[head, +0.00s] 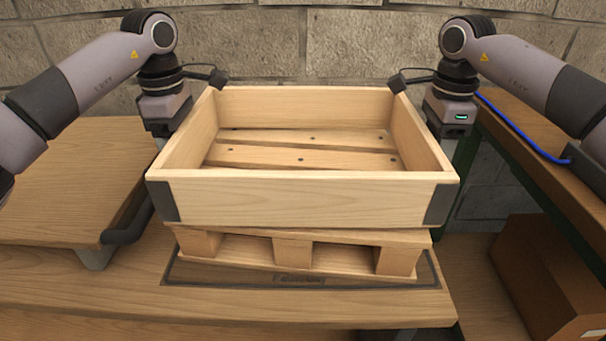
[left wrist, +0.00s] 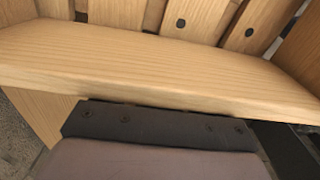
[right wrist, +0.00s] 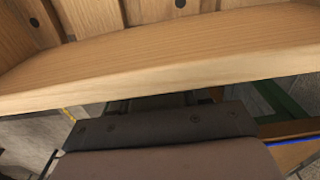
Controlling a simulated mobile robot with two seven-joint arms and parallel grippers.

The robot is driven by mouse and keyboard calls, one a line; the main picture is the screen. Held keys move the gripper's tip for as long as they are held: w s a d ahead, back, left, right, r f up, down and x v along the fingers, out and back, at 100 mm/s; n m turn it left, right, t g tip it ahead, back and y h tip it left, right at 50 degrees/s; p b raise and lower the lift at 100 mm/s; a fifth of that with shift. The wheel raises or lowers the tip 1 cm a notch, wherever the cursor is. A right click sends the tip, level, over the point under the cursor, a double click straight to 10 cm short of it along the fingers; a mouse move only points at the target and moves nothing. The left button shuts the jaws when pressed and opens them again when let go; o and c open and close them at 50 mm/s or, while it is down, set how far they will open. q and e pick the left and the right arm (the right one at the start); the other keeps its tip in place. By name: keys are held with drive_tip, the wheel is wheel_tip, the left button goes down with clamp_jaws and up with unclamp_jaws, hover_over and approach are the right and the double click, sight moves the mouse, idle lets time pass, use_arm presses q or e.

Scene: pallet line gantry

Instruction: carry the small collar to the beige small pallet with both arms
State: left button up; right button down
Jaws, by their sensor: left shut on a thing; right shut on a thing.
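The small collar (head: 310,201), a pale wooden frame with dark corner brackets, is level above the beige small pallet (head: 293,248). The pallet's slats show through the open collar, and it sits slightly turned relative to the collar. I cannot tell whether the collar touches it. My left gripper (head: 168,124) is shut on the collar's left wall and my right gripper (head: 447,122) on its right wall. Their fingertips are largely hidden. The collar's rim also fills the left wrist view (left wrist: 150,60) and the right wrist view (right wrist: 150,70).
The pallet stands on a dark-outlined area (head: 172,275) of a wooden table (head: 80,285). A wooden-topped cart (head: 60,205) with a dark handle is at the left. At the right are a bench with a blue cable (head: 515,127) and a brown box (head: 545,275) below. A block wall is behind.

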use_arm(q)
drive_tip(key=shift+f+b, duration=0.4)
drive_tip(key=shift+f, duration=0.1)
use_arm(e)
drive_tip(key=shift+f, duration=0.5)
use_arm(q)
drive_tip(key=o, duration=1.6)
drive_tip(key=shift+r, duration=0.1)
use_arm(e)
drive_tip(key=c, duration=0.5)
unclamp_jaws()
drive_tip(key=shift+r, duration=0.1)
drive_tip(key=shift+c, duration=0.2)
use_arm(q)
wheel_tip(320, 180, up, 12)
drive_tip(key=shift+f, duration=0.1)
use_arm(e)
wheel_tip(320, 180, up, 12)
